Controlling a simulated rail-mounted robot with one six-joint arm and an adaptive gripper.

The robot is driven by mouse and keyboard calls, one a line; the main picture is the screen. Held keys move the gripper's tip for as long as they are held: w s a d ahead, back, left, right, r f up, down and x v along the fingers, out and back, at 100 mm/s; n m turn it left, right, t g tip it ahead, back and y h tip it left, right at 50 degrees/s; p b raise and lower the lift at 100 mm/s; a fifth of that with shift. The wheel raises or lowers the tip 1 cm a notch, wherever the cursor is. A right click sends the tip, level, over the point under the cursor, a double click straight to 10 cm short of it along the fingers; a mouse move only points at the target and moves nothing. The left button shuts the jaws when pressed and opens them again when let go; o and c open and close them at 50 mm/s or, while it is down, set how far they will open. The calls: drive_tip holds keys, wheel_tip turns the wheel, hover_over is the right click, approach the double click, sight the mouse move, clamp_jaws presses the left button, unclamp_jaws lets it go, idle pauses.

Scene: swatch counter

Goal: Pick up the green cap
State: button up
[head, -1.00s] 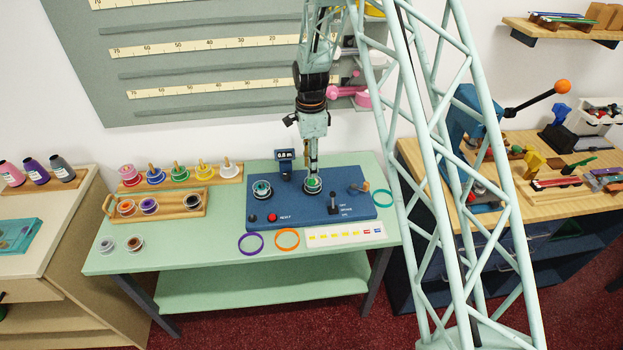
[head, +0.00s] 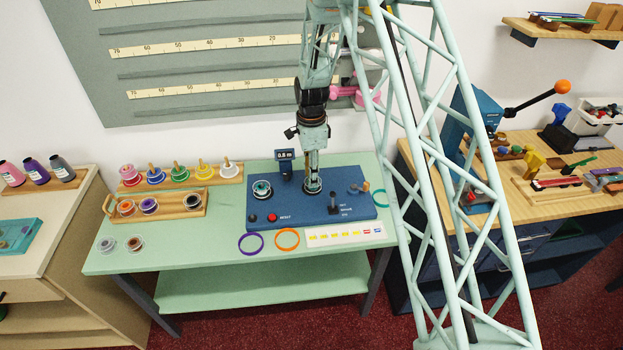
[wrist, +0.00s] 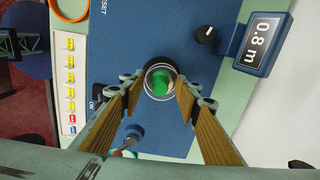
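The green cap (wrist: 161,84) sits inside a clear round rim on the blue console (wrist: 140,40). In the wrist view it lies between the two fingertips of my gripper (wrist: 160,92), which are spread apart, one on each side. In the head view my gripper (head: 312,178) points straight down over the round holder at the middle of the blue console (head: 290,213), and it hides most of the cap there. Whether the fingers touch the rim, I cannot tell.
A display reading 0.8 m (head: 285,155) stands behind the console, left of my gripper. A second round holder (head: 261,188) is to the left, a lever switch (head: 334,201) to the front right. Purple (head: 251,244) and orange (head: 287,239) rings lie in front.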

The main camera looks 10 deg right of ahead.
drive_tip(key=shift+c, duration=0.2)
drive_tip(key=c, duration=0.7)
drive_tip(key=shift+r, duration=0.2)
drive_tip(key=shift+r, duration=1.5)
drive_tip(key=shift+s, duration=0.2)
drive_tip(key=s+a+r+b, duration=0.1)
drive_tip(key=s+a, duration=0.1)
drive_tip(key=s, duration=1.3)
drive_tip(key=shift+s+a+r, duration=0.2)
drive_tip(key=shift+r, duration=0.1)
